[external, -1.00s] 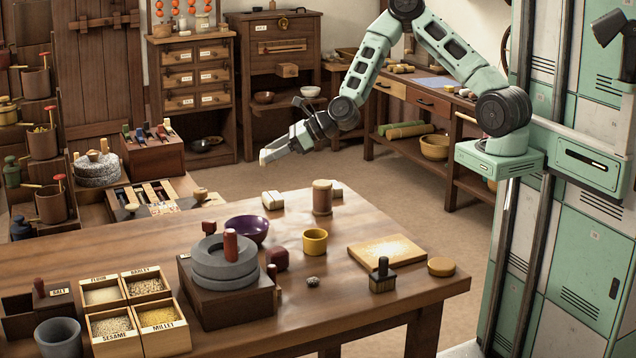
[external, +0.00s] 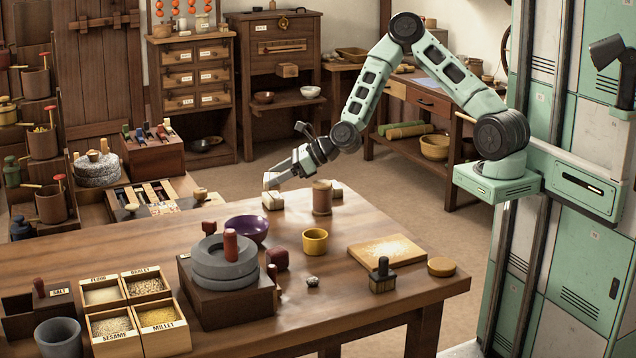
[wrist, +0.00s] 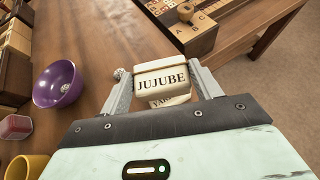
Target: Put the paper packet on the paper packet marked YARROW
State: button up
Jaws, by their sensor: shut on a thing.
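My gripper (external: 272,181) is low over the back edge of the wooden table (external: 130,248). It is shut on a cream paper packet marked JUJUBE, which sits between the two fingers in the wrist view (wrist: 162,81). Another pale packet (external: 272,201) lies on the table directly under the gripper. In the wrist view this lower packet (wrist: 170,101) shows partly below the held one, with only part of its lettering, like YAR, visible. The held packet is over it and very close; I cannot tell whether they touch.
A further pale packet (external: 335,188) lies behind a wooden cylinder (external: 322,198) to the right. A purple bowl (external: 246,229), a yellow cup (external: 315,241) and a stone quern (external: 224,262) stand nearer the front. The table around the wooden board (external: 386,251) is partly clear.

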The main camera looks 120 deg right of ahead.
jog(key=shift+f, duration=1.15)
jog(key=shift+f, duration=0.2)
jog(key=o, duration=1)
jog(key=shift+r, duration=0.15)
